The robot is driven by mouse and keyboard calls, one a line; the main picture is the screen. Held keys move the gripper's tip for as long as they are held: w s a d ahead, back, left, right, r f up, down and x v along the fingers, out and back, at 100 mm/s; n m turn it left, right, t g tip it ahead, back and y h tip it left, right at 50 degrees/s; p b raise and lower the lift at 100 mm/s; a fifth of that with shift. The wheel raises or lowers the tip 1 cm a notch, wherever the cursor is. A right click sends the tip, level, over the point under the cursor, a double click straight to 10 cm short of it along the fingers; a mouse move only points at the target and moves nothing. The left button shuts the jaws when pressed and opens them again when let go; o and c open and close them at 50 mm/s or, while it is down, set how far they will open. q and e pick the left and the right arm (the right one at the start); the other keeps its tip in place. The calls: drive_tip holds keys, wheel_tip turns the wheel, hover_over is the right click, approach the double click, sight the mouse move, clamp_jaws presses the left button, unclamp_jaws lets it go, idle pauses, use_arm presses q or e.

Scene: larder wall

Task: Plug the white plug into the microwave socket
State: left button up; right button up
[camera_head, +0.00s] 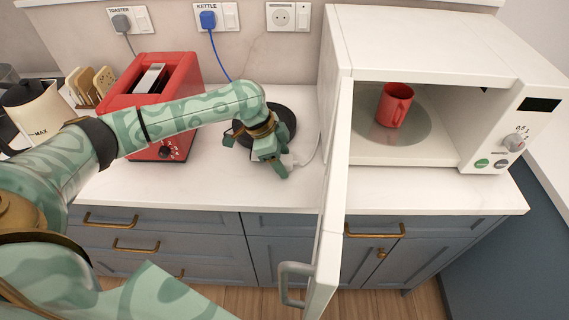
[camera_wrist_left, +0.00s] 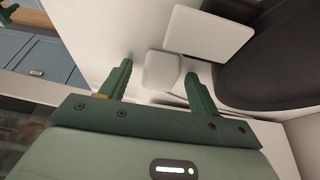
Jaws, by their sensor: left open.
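The white plug (camera_wrist_left: 162,72) shows in the left wrist view as a small pale block between my left gripper's fingertips. A larger white rounded piece (camera_wrist_left: 212,32) is beside it; I cannot tell whether they are joined. My left gripper (camera_wrist_left: 160,75) is open, with a finger on either side of the block and gaps visible. In the head view the left gripper (camera_head: 277,167) is low over the counter, left of the open microwave door, and hides most of the plug. A white cord (camera_head: 312,150) runs there. An empty white wall socket (camera_head: 281,17) is above; its label is cut off.
The microwave (camera_head: 430,45) stands right with its door (camera_head: 335,180) open towards me and a red mug (camera_head: 394,104) inside. A red toaster (camera_head: 150,95) is left. A dark round object (camera_head: 283,122) is behind my gripper. Toaster and kettle plugs (camera_head: 207,19) fill the other sockets.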

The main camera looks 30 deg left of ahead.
sight(290, 160)
use_arm(q)
drive_tip(key=shift+r, duration=0.1)
drive_tip(key=c, duration=1)
drive_tip(key=shift+r, duration=0.1)
drive_tip(key=shift+r+p, duration=0.35)
drive_tip(key=shift+r, duration=0.25)
drive_tip(key=r, duration=0.1)
drive_tip(key=r+p, duration=0.1)
drive_tip(key=r, duration=0.1)
drive_tip(key=shift+s+d, duration=0.1)
drive_tip(key=shift+s, duration=0.15)
drive_tip(key=s+d+r+p, duration=0.5)
drive_tip(key=s+r, duration=0.3)
drive_tip(key=s, duration=0.4)
drive_tip(key=shift+d+r+p, duration=0.3)
drive_tip(key=shift+d, duration=0.15)
